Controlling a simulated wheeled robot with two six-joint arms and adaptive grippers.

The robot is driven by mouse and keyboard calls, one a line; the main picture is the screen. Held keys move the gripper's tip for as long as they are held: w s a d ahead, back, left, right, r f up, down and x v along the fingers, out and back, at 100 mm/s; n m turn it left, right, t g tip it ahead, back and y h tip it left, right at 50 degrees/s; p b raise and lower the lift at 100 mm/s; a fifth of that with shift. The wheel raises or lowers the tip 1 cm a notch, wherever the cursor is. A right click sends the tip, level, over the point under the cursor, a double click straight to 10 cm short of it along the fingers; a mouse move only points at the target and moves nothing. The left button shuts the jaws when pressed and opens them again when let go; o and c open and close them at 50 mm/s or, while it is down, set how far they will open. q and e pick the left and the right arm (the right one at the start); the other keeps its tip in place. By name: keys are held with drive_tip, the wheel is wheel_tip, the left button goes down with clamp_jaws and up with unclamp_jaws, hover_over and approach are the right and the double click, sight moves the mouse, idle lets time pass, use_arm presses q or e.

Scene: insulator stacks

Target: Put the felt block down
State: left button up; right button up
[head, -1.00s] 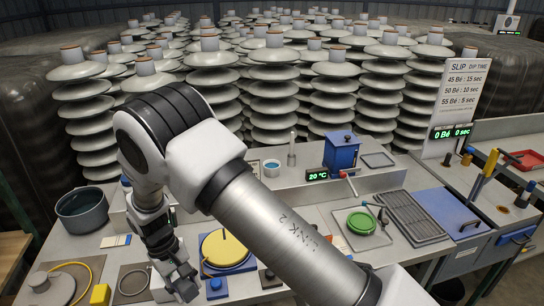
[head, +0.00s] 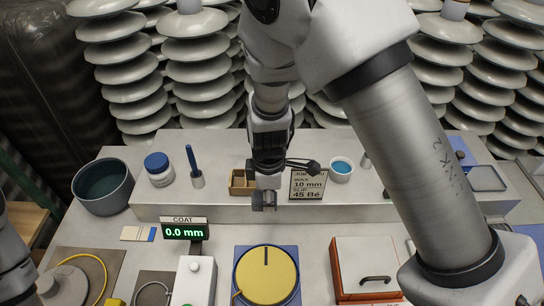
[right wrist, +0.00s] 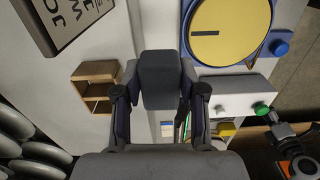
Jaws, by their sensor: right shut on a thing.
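My right gripper (head: 264,196) is at the raised shelf, just right of a small wooden holder (head: 239,184). In the right wrist view its two fingers are shut on the dark grey felt block (right wrist: 160,76), one on each side. The block is clear of the wooden holder (right wrist: 97,88), which shows to its left with open compartments. In the head view the block is small and hard to tell from the fingertips. Whether it touches any surface cannot be told. My left gripper is out of view; only part of my left arm shows at the left edge.
A job sign (head: 308,184) and a cup of blue liquid (head: 341,170) stand right of the gripper. A jar (head: 159,170) and a grey pot (head: 103,186) are left. A yellow disc (head: 266,274) and a coat display (head: 184,231) are in front. Insulator stacks (head: 195,52) stand behind.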

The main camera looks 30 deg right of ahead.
drive_tip(key=w+d+p, duration=0.1)
drive_tip(key=d+p, duration=0.1)
drive_tip(key=p, duration=0.4)
hover_over(284, 172)
drive_tip(key=shift+s+a+f, duration=0.1)
drive_tip(key=shift+s+f, duration=0.15)
drive_tip(key=shift+f, duration=0.25)
drive_tip(key=shift+w+d+f+p, duration=0.15)
drive_tip(key=shift+w+d+p, duration=0.05)
drive_tip(key=shift+w+p, duration=0.1)
wheel_tip(284, 172, down, 3)
drive_tip(key=shift+p, duration=0.75)
drive_tip(key=shift+f, duration=0.25)
drive_tip(key=shift+f+b, duration=0.2)
drive_tip(key=shift+b, duration=0.1)
drive_tip(key=o, duration=1)
drive_tip(key=shift+r, duration=0.1)
